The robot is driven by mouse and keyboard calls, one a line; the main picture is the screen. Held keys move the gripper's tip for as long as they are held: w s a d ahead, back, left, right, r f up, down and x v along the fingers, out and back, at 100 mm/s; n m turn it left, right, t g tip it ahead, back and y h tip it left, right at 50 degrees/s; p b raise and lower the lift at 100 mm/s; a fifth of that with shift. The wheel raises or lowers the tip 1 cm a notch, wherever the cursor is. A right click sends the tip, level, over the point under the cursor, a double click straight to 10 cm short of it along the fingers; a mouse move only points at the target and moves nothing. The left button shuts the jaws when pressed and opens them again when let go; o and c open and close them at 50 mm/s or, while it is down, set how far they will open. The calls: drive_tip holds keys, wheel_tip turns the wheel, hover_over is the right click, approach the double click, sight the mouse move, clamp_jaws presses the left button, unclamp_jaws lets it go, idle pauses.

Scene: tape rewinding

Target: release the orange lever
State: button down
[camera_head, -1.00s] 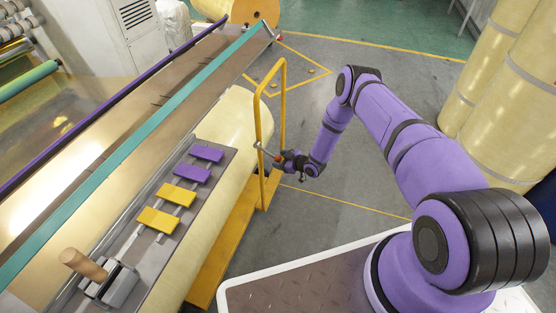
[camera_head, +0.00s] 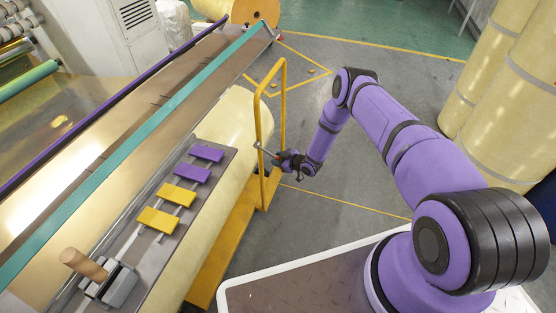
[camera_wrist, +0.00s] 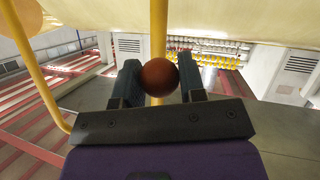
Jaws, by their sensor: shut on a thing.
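The orange lever's ball knob (camera_wrist: 160,77) sits between the two fingers of my gripper (camera_wrist: 160,84) in the wrist view, and the fingers are shut on it. In the head view my gripper (camera_head: 279,159) is at the end of the lever's grey rod (camera_head: 263,149), beside the yellow rail. The knob is mostly hidden by the gripper there. The rod runs left from the gripper toward the rail and the large roll.
A yellow tubular rail (camera_head: 258,110) stands right beside the gripper. A large cream roll (camera_head: 238,112) lies behind it. Purple pads (camera_head: 192,172) and yellow pads (camera_head: 158,220) lie on the machine panel. Open grey floor (camera_head: 350,200) is to the right.

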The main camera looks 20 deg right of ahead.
drive_tip(key=shift+s+d+r+n+g+h, duration=0.15)
drive_tip(key=shift+r+g+h, duration=0.3)
drive_tip(key=shift+r, duration=0.25)
drive_tip(key=shift+s+d+r+n+g+h, duration=0.1)
drive_tip(key=shift+d+r+n+g+h, duration=0.05)
drive_tip(key=shift+r+g+h, duration=0.4)
wheel_tip(320, 180, up, 5)
drive_tip(key=g+h, duration=0.2)
drive_tip(key=h, duration=0.1)
drive_tip(key=shift+f+n+g, duration=0.15)
drive_tip(key=shift+n+g, duration=0.15)
drive_tip(key=shift+a+r+g+h, duration=0.1)
drive_tip(key=shift+r+g+h, duration=0.4)
drive_tip(key=shift+r+h, duration=0.3)
drive_tip(key=shift+w+r, duration=0.2)
drive_tip(key=shift+r, duration=0.25)
drive_tip(key=shift+w+a+r, duration=0.15)
drive_tip(key=shift+a+r, duration=0.15)
drive_tip(key=shift+r, duration=0.15)
drive_tip(key=shift+w+a+r, duration=0.15)
drive_tip(key=shift+a+r, duration=0.1)
drive_tip(key=shift+r, duration=0.2)
drive_tip(key=c, duration=0.7)
unclamp_jaws()
drive_tip(key=shift+c, duration=0.2)
